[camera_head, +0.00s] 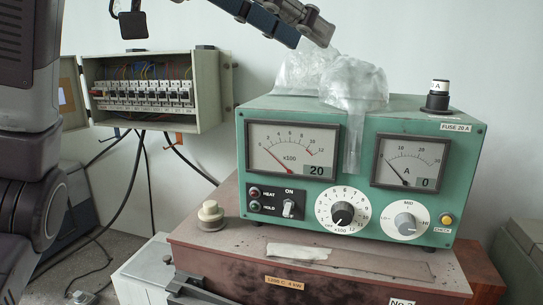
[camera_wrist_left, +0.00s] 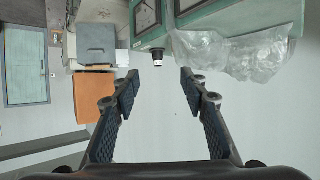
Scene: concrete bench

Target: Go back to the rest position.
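My left gripper shows in the head view as a finger with a dark blue pad (camera_head: 290,20) at the top edge, above and behind the green control unit (camera_head: 465,165). In the left wrist view both fingers of the left gripper (camera_wrist_left: 158,82) stand wide apart with nothing between them. The black fuse cap (camera_wrist_left: 158,57) shows beyond the gap, apart from the fingers. The rest of the left gripper is cut off in the head view. My right gripper is not recognisable in either view.
Crumpled clear plastic (camera_head: 352,82) drapes over the green unit's top and front. The unit stands on a brown furnace box (camera_head: 215,240). A fuse cap (camera_head: 438,96) stands at its top right. An open breaker box (camera_head: 208,90) is on the wall at left.

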